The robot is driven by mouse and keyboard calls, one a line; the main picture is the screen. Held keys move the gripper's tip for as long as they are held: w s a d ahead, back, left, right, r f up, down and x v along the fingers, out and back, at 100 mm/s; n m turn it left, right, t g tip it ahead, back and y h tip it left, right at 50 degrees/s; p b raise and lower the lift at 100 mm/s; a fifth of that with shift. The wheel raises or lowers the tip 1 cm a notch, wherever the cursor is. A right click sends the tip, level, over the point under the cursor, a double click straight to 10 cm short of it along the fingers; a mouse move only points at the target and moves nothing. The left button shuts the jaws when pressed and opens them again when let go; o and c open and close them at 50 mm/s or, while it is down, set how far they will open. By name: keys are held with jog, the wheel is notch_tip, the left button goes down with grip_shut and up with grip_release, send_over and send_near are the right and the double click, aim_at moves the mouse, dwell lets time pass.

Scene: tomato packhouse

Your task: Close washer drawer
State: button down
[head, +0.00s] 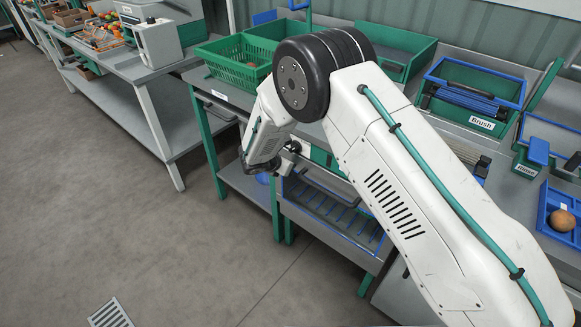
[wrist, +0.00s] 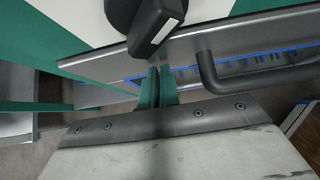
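The washer drawer shows in the wrist view as a grey metal front (wrist: 245,34) with a dark bar handle (wrist: 207,70) at its right. In the head view the bar handle (head: 327,188) shows under the bench, partly behind my arm. How far the drawer stands out is hard to tell. My gripper (wrist: 158,72) has its two teal fingers close together with nothing seen between them. The fingertips are close to the grey front, left of the handle; contact cannot be made out.
A black knob (wrist: 150,22) with a white mark sits close above my fingertips. A blue wire rack (head: 345,226) lies low under the bench. A green basket (head: 236,63) and a tray labelled Brush (head: 473,88) stand on top. The floor (head: 110,210) at left is clear.

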jog(key=shift+w+d+r, duration=0.15)
jog(key=shift+w+d, duration=0.1)
jog(key=shift+d, duration=0.1)
jog(key=s+a+f+v, duration=0.1)
jog(key=f+v, duration=0.1)
jog(key=v, duration=1.1)
jog(key=shift+s+a, duration=0.35)
jog(key=shift+s, duration=0.1)
